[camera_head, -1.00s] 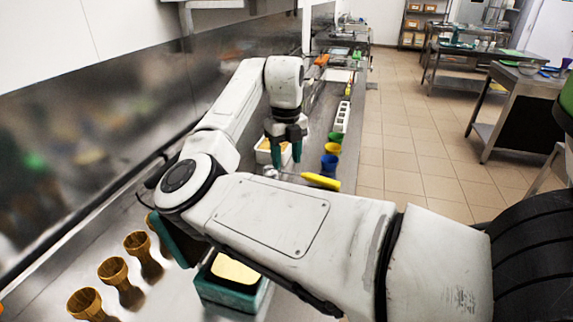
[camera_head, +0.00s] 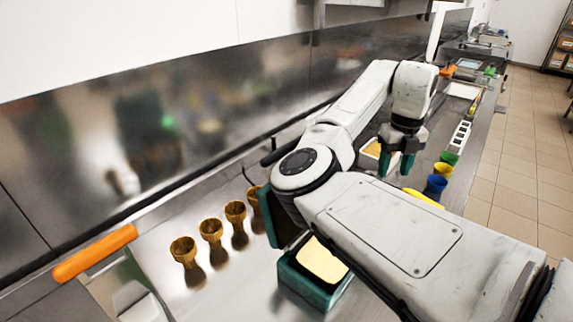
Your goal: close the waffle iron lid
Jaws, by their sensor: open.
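The waffle iron (camera_head: 289,277) is a teal box with a pale yellow plate on top, on the steel counter at lower middle. Its teal lid (camera_head: 272,226) stands raised at the left rear edge of the base, partly hidden by my arm. My gripper (camera_head: 396,164) has dark teal fingers, pointing down and apart with nothing seen between them. It is beyond the waffle iron, up and to the right in the picture, and apart from the lid.
Several brown waffle cones (camera_head: 184,251) stand left of the waffle iron. Beyond my arm are a pale yellow tub (camera_head: 372,150), a blue cup (camera_head: 435,187), a green cup (camera_head: 449,158) and a white holder (camera_head: 459,137). An orange bar (camera_head: 95,253) is at far left.

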